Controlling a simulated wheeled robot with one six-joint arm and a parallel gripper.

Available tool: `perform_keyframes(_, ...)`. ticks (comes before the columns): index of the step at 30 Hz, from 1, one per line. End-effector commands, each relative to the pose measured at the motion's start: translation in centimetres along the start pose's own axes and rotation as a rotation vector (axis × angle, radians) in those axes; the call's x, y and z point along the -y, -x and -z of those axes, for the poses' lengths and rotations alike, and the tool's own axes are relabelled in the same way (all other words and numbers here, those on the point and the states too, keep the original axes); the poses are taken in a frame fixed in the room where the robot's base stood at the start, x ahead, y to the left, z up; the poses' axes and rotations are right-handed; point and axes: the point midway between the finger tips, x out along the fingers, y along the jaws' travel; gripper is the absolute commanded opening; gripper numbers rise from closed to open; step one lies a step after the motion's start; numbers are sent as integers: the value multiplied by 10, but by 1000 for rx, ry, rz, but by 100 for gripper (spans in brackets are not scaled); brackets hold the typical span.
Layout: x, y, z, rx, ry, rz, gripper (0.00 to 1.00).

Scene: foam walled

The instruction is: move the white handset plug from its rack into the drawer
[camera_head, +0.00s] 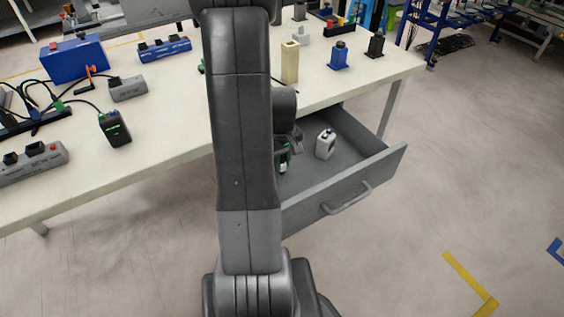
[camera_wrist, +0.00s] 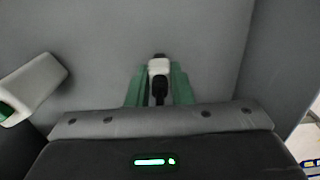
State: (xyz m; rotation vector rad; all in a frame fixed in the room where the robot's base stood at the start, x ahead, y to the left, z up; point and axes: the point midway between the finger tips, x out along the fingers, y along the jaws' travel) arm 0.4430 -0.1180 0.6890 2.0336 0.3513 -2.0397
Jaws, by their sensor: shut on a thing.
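My gripper (camera_wrist: 160,88) is shut on a small white plug with a black end (camera_wrist: 159,67), which sits between the green fingers. I take this to be the white handset plug. The gripper also shows in the head view (camera_head: 284,160), inside the open grey drawer (camera_head: 343,190), where my arm hides most of it and the plug. The drawer's grey floor lies behind the plug in the wrist view; I cannot tell whether the plug touches it. The plug's rack cannot be made out with certainty.
A white block-like item (camera_head: 325,143) is in the drawer to the gripper's right; a white item shows at left in the wrist view (camera_wrist: 33,88). The table (camera_head: 160,165) holds a blue box (camera_head: 75,60), a beige post (camera_head: 290,62) and several devices.

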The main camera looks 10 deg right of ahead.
Motion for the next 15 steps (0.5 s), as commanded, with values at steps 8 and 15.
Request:
perform_keyframes(8,0,-2,0,-2,0,-1,0)
perform_keyframes(15,0,-3,0,-2,0,-1,41)
